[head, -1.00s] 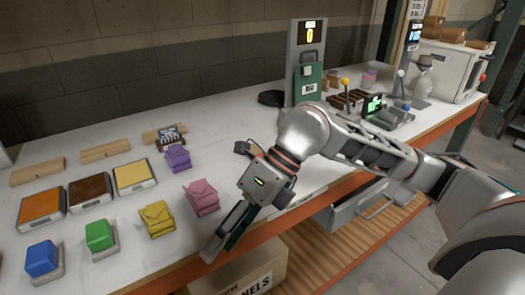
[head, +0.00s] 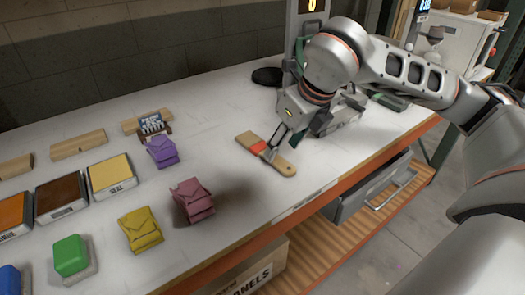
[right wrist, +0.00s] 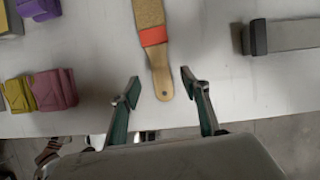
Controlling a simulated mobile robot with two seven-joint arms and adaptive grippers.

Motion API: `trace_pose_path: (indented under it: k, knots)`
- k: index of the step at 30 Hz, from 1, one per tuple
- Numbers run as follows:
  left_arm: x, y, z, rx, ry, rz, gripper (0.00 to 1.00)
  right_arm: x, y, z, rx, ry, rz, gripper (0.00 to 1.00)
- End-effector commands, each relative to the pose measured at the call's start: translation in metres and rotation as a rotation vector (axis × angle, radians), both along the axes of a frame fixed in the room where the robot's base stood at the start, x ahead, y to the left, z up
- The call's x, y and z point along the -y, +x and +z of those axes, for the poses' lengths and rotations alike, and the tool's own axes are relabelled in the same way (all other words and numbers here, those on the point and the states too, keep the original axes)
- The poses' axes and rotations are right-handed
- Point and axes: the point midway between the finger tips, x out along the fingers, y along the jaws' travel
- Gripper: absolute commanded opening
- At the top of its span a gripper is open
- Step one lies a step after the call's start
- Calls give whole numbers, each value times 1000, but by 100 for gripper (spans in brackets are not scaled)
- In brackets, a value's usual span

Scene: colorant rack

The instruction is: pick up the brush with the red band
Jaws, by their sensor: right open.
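The brush (head: 265,153) lies flat on the white table, with a wooden handle and a red band across it. In the right wrist view the brush (right wrist: 162,82) points down the picture, its red band (right wrist: 153,37) above the fingertips. My right gripper (head: 290,143) is over the brush in the head view. In the right wrist view my right gripper (right wrist: 166,88) is open, with one finger on either side of the handle end and nothing between them but the handle. Whether the fingers are down at table height is hard to tell. My left gripper is not in view.
Colour pads (head: 110,176) and wooden blocks (head: 79,145) lie further left. A grey block with a dark end (right wrist: 280,37) lies right of the brush in the wrist view. The table's front edge is close.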

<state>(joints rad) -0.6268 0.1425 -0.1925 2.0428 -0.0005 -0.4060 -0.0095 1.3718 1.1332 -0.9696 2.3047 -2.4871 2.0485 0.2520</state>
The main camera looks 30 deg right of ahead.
Motion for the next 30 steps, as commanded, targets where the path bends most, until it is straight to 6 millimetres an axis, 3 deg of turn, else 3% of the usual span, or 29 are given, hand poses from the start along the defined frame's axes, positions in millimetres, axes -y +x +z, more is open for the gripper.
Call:
trace_pose_path:
  k: [9, 15, 26, 27, 30]
  knots:
    - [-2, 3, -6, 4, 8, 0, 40, -3, 18, -39, -5, 1, 2, 46]
    - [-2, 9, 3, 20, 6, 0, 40, -3, 19, -38, -1, 0, 1, 46]
    - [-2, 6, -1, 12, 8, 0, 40, -3, 19, -41, -2, 1, 3, 46]
    - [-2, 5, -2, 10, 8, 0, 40, -3, 19, -41, -1, 1, 3, 43]
    - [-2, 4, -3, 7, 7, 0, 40, -3, 19, -41, -2, 1, 3, 17]
